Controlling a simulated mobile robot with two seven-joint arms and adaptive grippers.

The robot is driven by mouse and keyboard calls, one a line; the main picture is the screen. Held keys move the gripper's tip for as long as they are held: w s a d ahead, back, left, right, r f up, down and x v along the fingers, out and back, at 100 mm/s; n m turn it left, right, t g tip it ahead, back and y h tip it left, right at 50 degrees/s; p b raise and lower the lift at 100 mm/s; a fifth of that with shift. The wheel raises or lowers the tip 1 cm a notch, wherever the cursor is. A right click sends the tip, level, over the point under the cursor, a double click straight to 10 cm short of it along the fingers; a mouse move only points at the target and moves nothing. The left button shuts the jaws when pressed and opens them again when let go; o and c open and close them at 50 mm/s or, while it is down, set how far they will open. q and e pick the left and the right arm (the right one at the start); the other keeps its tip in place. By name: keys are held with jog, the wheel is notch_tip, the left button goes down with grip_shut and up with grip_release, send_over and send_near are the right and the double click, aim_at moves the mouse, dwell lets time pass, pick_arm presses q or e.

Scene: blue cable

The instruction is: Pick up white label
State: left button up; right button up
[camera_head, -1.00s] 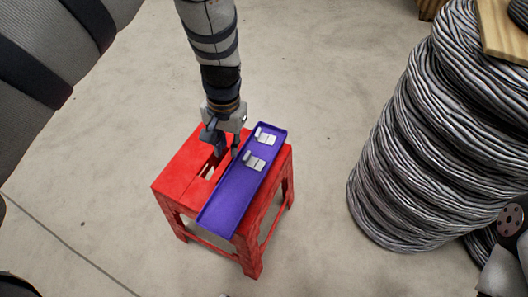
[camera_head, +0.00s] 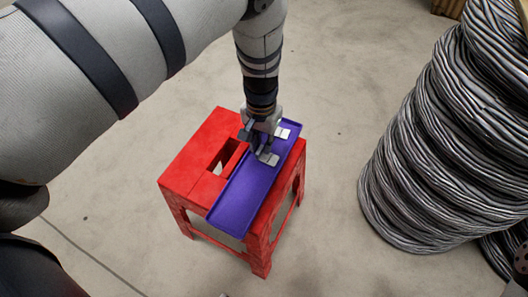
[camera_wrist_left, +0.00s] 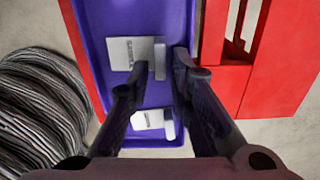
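Two white labels lie on a long purple tray (camera_head: 240,203) on a red stool. One label (camera_head: 268,157) is nearer the tray's middle, and the other (camera_head: 284,130) is near its far end, partly hidden by my gripper. My left gripper (camera_head: 262,151) points down over the tray. In the left wrist view my left gripper (camera_wrist_left: 160,62) is open, its two fingers on either side of the raised tab of one printed label (camera_wrist_left: 128,53). I cannot tell whether they touch it. The other label (camera_wrist_left: 148,120) lies lower in that view, between the fingers.
The red stool (camera_head: 200,160) has a slot in its top, left of the tray. A tall coil of grey cable (camera_head: 440,150) stands to the right. Open concrete floor lies between the stool and the coil.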

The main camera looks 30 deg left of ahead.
pick_arm(q)
jog(key=shift+f, duration=0.25)
jog(key=shift+c, duration=0.3)
grip_shut()
